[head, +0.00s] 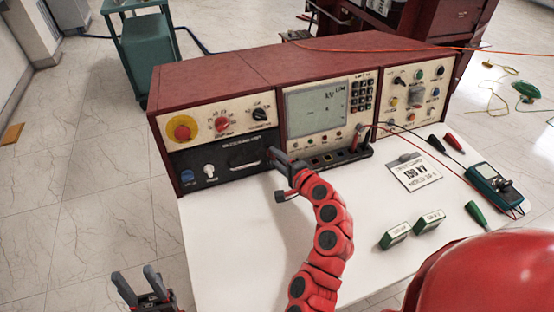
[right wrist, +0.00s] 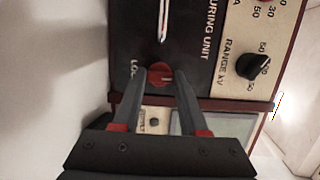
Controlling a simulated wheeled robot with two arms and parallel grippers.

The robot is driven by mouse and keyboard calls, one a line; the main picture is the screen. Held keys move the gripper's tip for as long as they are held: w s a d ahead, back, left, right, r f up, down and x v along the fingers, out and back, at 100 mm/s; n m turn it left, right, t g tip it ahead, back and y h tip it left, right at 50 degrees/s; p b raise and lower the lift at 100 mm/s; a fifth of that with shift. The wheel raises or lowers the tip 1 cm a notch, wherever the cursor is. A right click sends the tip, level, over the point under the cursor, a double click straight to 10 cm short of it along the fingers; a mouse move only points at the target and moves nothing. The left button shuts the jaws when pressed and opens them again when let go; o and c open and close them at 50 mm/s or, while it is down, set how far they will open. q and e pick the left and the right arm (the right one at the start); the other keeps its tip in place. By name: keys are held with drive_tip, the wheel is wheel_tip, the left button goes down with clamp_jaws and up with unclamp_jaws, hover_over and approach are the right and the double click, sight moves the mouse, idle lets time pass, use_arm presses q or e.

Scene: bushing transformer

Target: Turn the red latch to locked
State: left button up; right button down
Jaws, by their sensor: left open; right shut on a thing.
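The red latch (right wrist: 160,75) is a small round red knob on the black panel of the console, seen in the right wrist view. Part of a label starting "LO" shows beside it. My right gripper (right wrist: 161,80) has its two fingers on either side of the latch and is shut on it. In the head view my right gripper (head: 284,166) is against the console front, at the right end of the black panel, and hides the latch. How far the latch is turned cannot be told. My left gripper (head: 145,286) is open and empty at the lower left, over the floor.
The red console (head: 262,66) stands on a white table (head: 235,240). A 150 kV card (head: 415,172), a multimeter (head: 494,188), probes and two small green-and-white blocks (head: 395,235) lie on the right. Leads run from the console's terminals. The table's left front is clear.

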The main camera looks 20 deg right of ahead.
drive_tip(key=shift+f, duration=0.1)
idle(0.4)
drive_tip(key=c, duration=0.7)
unclamp_jaws()
drive_tip(key=shift+s, duration=0.1)
drive_tip(key=shift+s+d, duration=0.1)
drive_tip(key=shift+s, duration=0.2)
drive_tip(key=p+v, duration=0.2)
drive_tip(key=v, duration=0.6)
drive_tip(key=p+v, duration=0.3)
drive_tip(key=v, duration=0.5)
drive_tip(key=shift+s+r, duration=0.3)
